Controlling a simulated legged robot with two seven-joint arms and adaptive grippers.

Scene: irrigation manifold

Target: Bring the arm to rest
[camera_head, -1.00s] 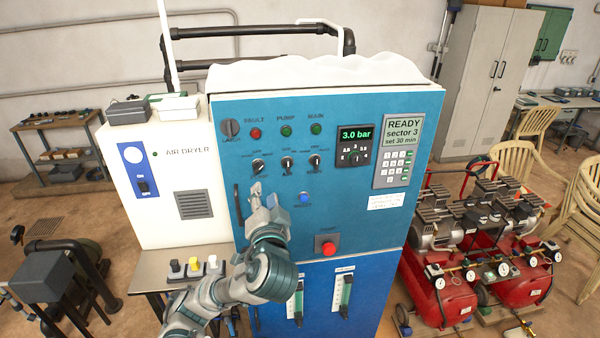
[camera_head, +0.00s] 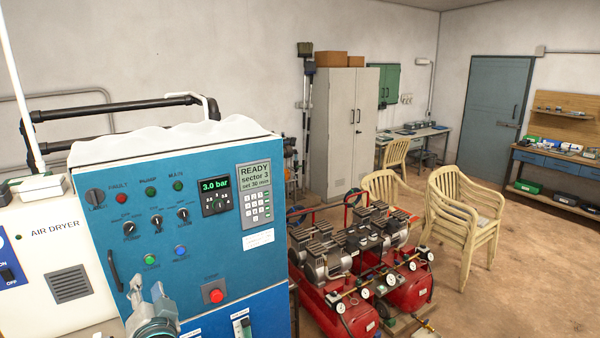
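My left gripper (camera_head: 148,297) shows at the bottom left, in front of the lower part of the blue control cabinet (camera_head: 215,262). Its fingers point up and it holds nothing that I can see; their gap is too unclear to judge. Most of my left arm is below the frame. My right gripper is not in view. The cabinet has a green button (camera_head: 150,259), a blue button (camera_head: 181,251) and a red stop button (camera_head: 216,296). The pressure display (camera_head: 215,186) reads 3.0 bar. The keypad panel (camera_head: 255,195) reads READY, sector 3, set 30 min.
The white air dryer (camera_head: 40,245) stands left of the cabinet. Red compressors (camera_head: 345,305) stand close on its right. Stacked beige chairs (camera_head: 465,215), a grey locker (camera_head: 345,130) and a workbench (camera_head: 560,170) are farther off. The floor at the right is open.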

